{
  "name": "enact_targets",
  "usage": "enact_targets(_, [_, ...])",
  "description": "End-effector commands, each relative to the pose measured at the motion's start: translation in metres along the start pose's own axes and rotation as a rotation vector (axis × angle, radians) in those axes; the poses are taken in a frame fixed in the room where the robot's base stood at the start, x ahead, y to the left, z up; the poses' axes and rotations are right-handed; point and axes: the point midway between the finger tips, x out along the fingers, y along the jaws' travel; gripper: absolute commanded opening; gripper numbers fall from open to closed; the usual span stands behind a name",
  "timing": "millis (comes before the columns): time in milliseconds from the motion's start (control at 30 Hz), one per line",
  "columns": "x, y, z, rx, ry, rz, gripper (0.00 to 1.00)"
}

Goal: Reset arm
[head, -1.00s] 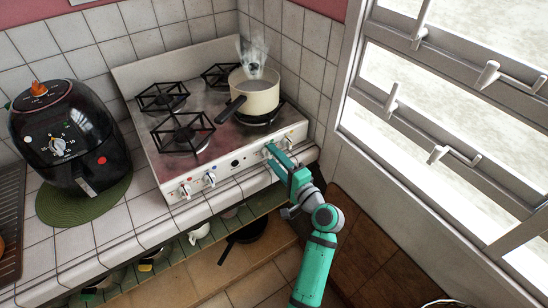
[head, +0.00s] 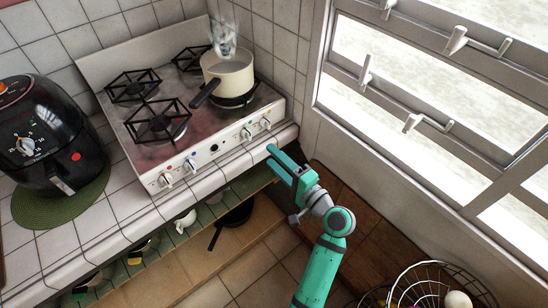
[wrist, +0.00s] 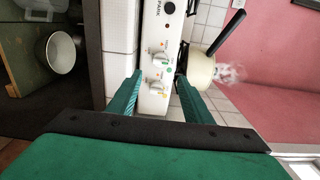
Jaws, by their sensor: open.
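My gripper (head: 272,150) is in front of the right end of the stove's front panel, apart from the knobs. In the wrist view its two green fingers (wrist: 160,75) are spread with nothing between them. Beyond them are two white knobs (wrist: 158,60) on the panel. The white stove (head: 118,135) has several knobs along its front, and the right pair (head: 246,134) is nearest my gripper.
A black air fryer (head: 50,150) stands on a green mat at left. The tiled counter edge (head: 165,205) and an open shelf with a dark pan (head: 235,215) lie below. A window (head: 420,80) is at right, a wire basket (head: 400,275) at bottom right.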

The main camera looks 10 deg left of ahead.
Motion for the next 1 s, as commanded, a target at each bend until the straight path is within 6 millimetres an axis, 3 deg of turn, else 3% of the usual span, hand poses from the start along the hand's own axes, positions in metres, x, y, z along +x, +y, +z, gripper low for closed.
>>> enact_targets(267, [0.0,0.001,0.0,0.0,0.001,0.001,0.46])
enact_targets(367, [-0.002,0.01,0.002,-0.003,0.021,0.014,0.46])
enact_targets(467, [-0.009,0.033,0.005,-0.015,0.076,0.048,0.46])
enact_targets(667, [-0.043,0.1,0.02,-0.089,0.249,0.169,0.46])
enact_targets(800, [-0.076,0.14,0.034,-0.171,0.36,0.268,0.46])
enact_targets(1000, [-0.13,0.178,0.062,-0.319,0.485,0.413,0.46])
